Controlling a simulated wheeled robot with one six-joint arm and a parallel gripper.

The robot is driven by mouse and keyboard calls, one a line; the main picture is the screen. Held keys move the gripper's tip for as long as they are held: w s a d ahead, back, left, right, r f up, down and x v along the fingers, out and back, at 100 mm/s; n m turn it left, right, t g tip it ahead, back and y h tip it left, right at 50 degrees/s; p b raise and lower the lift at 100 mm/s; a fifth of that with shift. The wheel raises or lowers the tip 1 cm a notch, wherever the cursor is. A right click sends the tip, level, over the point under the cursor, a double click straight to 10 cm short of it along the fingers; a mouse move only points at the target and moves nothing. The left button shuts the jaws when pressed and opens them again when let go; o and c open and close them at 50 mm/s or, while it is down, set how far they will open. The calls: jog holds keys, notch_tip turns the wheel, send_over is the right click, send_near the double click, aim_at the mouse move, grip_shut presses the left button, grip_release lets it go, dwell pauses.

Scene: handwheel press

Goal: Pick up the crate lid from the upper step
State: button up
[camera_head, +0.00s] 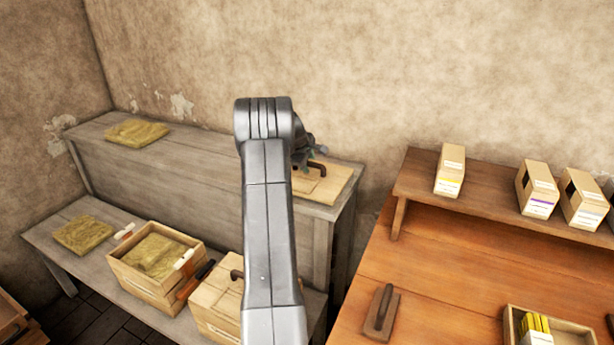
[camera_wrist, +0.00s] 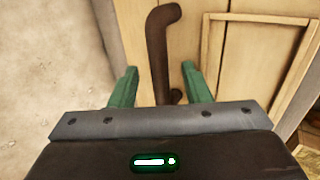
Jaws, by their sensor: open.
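The crate lid (camera_head: 331,186) is a flat pale-wood board at the right end of the grey upper step (camera_head: 200,164). It carries a dark brown bar handle (camera_head: 318,169). My gripper (camera_head: 308,150) is at the lid, partly hidden behind my arm in the head view. In the wrist view, the green fingers of my gripper (camera_wrist: 158,84) are open, one on each side of the handle (camera_wrist: 160,50), apart from it. The lid's planks (camera_wrist: 204,42) show beyond the fingers. I cannot tell the exact height of the fingertips above the lid.
On the lower step stand an open crate (camera_head: 119,268) with straw-coloured filling and, to its right, a crate with a handled top (camera_head: 212,302), partly behind my arm. Yellowish mats (camera_head: 137,133) lie on both steps. A brown bench (camera_head: 440,265) with boxes is at the right.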

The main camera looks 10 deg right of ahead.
jog(key=shift+w+d+f, duration=0.1)
jog(key=shift+w+f, duration=0.1)
jog(key=shift+f, duration=0.1)
grip_shut()
dwell(1.3)
